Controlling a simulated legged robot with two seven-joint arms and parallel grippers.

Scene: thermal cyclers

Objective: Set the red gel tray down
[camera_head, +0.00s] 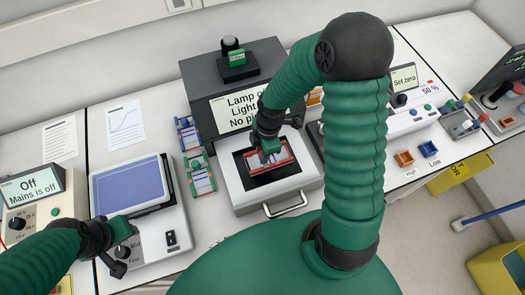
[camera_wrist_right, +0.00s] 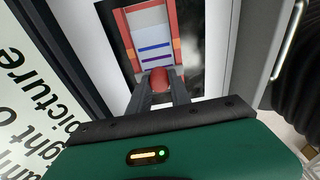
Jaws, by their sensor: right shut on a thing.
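The red gel tray (camera_head: 283,163) is over the dark glass plate (camera_head: 240,166) of the pulled-out white drawer of the imager (camera_head: 211,85). In the right wrist view the tray (camera_wrist_right: 174,18) has red sides, a pale gel with blue and purple bands, and a red knob (camera_wrist_right: 159,76). My right gripper (camera_head: 267,152) is shut on this knob, its dark fingertips (camera_wrist_right: 159,88) on either side. I cannot tell whether the tray touches the plate. My left gripper (camera_head: 118,254) is above the bench by the blue-topped box; its fingers are unclear.
Further small gel trays (camera_head: 201,180) stand just left of the drawer. A blue-topped box (camera_head: 128,184) is farther left. The drawer's metal handle (camera_head: 286,205) sticks out in front. Orange and blue cups (camera_head: 404,158) and a coloured-tube rack (camera_head: 461,125) are at the right.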

